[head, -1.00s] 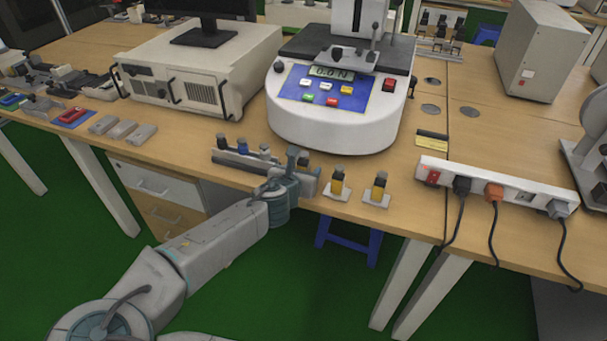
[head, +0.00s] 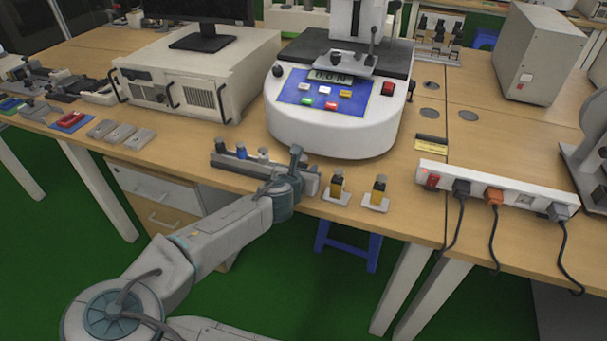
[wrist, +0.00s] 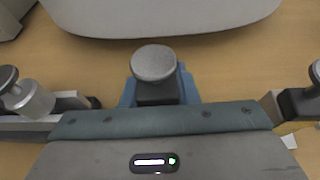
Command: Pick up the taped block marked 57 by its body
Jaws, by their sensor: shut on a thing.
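In the wrist view, a dark block with a round silver knob on top (wrist: 153,62) stands between the blue-grey fingers of my gripper (wrist: 157,88). The fingers are shut on its body, below the knob. No number can be read on it, so I cannot tell whether it is the one marked 57. In the head view, my gripper (head: 297,172) is at the right end of the dark rack (head: 228,161) near the table's front edge, and my arm hides most of the held block. I cannot tell whether the block is clear of the surface.
Two yellow-and-black blocks on white bases (head: 337,190) (head: 378,193) stand close right of my gripper. Several knob-topped blocks (head: 241,151) stand along the rack to the left. The white test machine (head: 330,135) is just behind. A power strip (head: 480,187) lies further right.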

